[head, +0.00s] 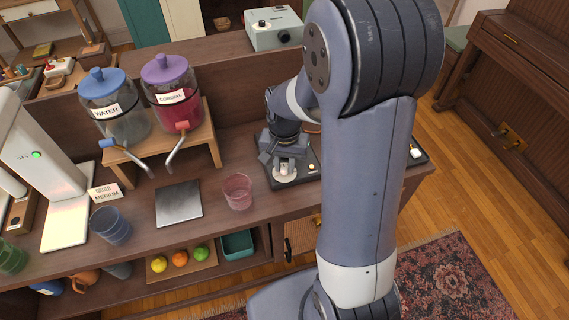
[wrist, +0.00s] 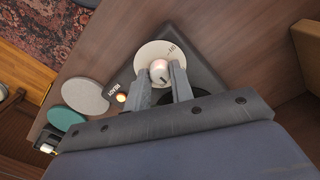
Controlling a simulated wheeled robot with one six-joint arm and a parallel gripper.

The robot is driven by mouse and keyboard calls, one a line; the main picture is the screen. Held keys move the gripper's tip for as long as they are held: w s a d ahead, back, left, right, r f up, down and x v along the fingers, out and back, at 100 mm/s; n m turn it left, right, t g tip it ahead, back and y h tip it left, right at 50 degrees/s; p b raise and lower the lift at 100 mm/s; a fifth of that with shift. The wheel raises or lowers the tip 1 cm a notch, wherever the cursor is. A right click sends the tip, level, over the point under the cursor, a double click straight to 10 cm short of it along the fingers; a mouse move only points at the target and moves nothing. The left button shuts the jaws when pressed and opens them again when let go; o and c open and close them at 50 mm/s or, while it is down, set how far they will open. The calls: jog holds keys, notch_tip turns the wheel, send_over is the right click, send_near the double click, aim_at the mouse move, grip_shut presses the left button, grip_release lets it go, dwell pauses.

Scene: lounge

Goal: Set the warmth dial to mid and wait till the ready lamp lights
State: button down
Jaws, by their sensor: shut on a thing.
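The warmth dial's pale round plate (head: 284,174) sits on a dark panel on the counter. In the wrist view its white plate (wrist: 151,51) carries a "HI" mark near its right edge. My gripper (head: 287,161) reaches down onto it, and the wrist view shows both fingers of my gripper (wrist: 161,82) closed on the pale knob (wrist: 159,68). The knob's pointer and the other marks are hidden or too small, so its setting cannot be told. The ready lamp (wrist: 121,98), beside the word READY, looks bright amber; it also shows in the head view (head: 311,167).
A pink-tinted glass (head: 238,191) stands left of the panel, near a dark square plate (head: 179,203). Water (head: 115,105) and red-drink (head: 174,93) dispensers stand on a wooden riser. An order card (head: 105,193) reads MEDIUM. A blue glass (head: 111,226) stands near the counter's front edge.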

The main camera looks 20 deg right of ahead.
aim_at(284, 167)
jog(key=m, duration=0.6)
jog(key=shift+b, duration=0.3)
jog(key=shift+r+m, duration=0.1)
jog(key=shift+m, duration=0.2)
jog(key=c, duration=1.5)
grip_release()
notch_tip(284, 167, up, 11)
jog(key=shift+f, duration=0.15)
notch_tip(284, 167, down, 11)
jog(key=shift+r, duration=0.1)
jog(key=shift+r, duration=0.1)
